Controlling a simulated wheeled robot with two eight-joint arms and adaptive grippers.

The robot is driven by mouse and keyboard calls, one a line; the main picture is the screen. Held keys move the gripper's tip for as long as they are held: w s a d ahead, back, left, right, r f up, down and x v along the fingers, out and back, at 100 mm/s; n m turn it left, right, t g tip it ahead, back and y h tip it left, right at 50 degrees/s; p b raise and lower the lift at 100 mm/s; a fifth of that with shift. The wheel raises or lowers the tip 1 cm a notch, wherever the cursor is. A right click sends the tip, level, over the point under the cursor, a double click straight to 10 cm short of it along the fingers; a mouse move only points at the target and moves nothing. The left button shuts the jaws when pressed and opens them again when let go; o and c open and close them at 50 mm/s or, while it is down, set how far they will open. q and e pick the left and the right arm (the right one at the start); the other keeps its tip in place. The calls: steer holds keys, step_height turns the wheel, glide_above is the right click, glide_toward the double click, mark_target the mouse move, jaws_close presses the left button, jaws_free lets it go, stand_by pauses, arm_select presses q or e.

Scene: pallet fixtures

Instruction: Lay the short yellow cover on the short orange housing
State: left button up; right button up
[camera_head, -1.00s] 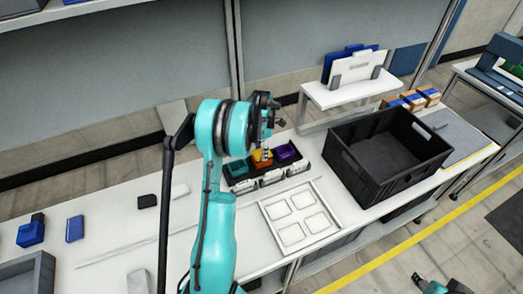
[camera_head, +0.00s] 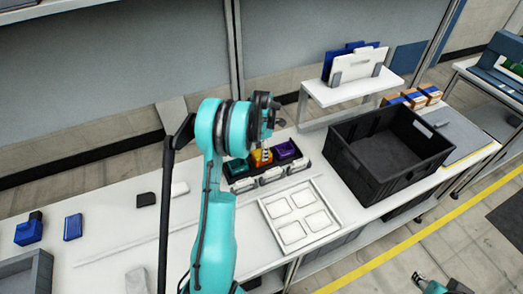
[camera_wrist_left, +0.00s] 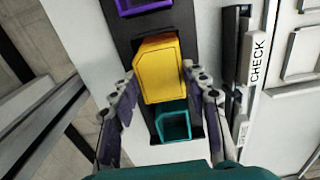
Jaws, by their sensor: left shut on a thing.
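My left gripper (camera_wrist_left: 160,88) is shut on the short yellow cover (camera_wrist_left: 160,70), with one finger on each side. In the wrist view the cover lies over the middle place of a black holder, between a purple housing (camera_wrist_left: 140,5) and a teal housing (camera_wrist_left: 173,126). The cover hides what is beneath it there, and I cannot tell whether it touches. In the head view the left gripper (camera_head: 264,140) is over the holder, with the short orange housing (camera_head: 263,158) showing below it. At the lower right, part of my right arm's end (camera_head: 440,286) shows, cut off by the edge.
The black holder (camera_head: 303,157) stands on the white table. White labelled blocks (camera_head: 272,174) line its front side. A white tray (camera_head: 265,212) with several pale pieces lies in front. A large black crate (camera_head: 385,185) stands to the right. Blue parts (camera_head: 73,227) lie at left.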

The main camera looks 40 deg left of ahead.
mark_target(261, 152)
arm_select(q)
steer(key=o, duration=1)
step_height(261, 152, up, 12)
steer(key=shift+r, duration=0.1)
